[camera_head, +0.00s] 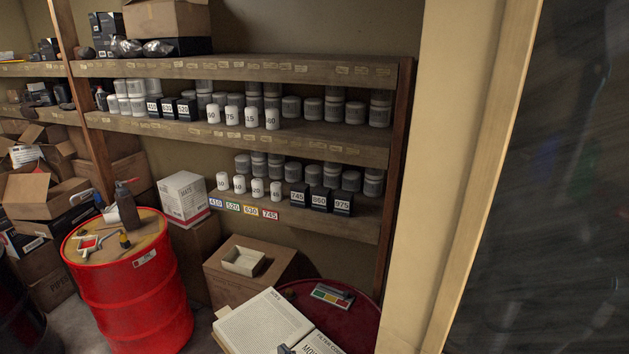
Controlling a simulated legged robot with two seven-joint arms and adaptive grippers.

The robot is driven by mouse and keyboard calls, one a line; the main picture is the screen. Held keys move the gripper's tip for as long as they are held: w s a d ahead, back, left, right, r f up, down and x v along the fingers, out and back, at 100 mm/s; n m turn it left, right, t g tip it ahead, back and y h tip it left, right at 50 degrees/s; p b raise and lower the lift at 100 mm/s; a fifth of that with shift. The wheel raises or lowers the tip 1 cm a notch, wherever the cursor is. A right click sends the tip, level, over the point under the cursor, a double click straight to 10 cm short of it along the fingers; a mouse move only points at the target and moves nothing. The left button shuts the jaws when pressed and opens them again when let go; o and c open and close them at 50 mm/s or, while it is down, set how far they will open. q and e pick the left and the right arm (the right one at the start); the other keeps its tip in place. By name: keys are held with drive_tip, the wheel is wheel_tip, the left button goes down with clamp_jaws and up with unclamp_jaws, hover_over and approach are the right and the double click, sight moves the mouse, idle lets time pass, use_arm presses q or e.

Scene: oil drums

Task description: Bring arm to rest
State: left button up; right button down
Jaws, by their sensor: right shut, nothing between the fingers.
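My left gripper is not in view.
A red drum (133,290) with tools on top stands at left. Wooden shelves (250,70) with cans and boxes line the back. Cardboard boxes (245,282) stand below. A wall edge (480,180) bounds the right.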

drive_tip(key=s+d+f+m+g+h, duration=0.2)
drive_tip(key=s+d+f+h, duration=0.2)
drive_tip(key=s+d+f, duration=0.45)
drive_tip(key=s+d+f+m+g+h, duration=0.1)
drive_tip(key=s+d+f+g+h, duration=0.25)
drive_tip(key=s+d, duration=0.85)
drive_tip(key=s+d+f+m+g+h, duration=0.2)
drive_tip(key=s+d+f+g, duration=0.15)
drive_tip(key=s+d, duration=0.85)
drive_tip(key=s+a+f+g+b, duration=0.1)
drive_tip(key=s+f+b, duration=0.2)
drive_tip(key=f, duration=1.4)
drive_tip(key=s+a+f+b, duration=0.1)
drive_tip(key=s+f+b, duration=0.2)
drive_tip(key=f, duration=1.5)
drive_tip(key=s+d+f+g+b, duration=0.1)
drive_tip(key=s+d+f+b, duration=0.2)
drive_tip(key=s+f, duration=1.3)
drive_tip(key=shift+f+n, duration=0.4)
drive_tip(key=shift+f, duration=0.3)
drive_tip(key=shift+d, duration=0.1)
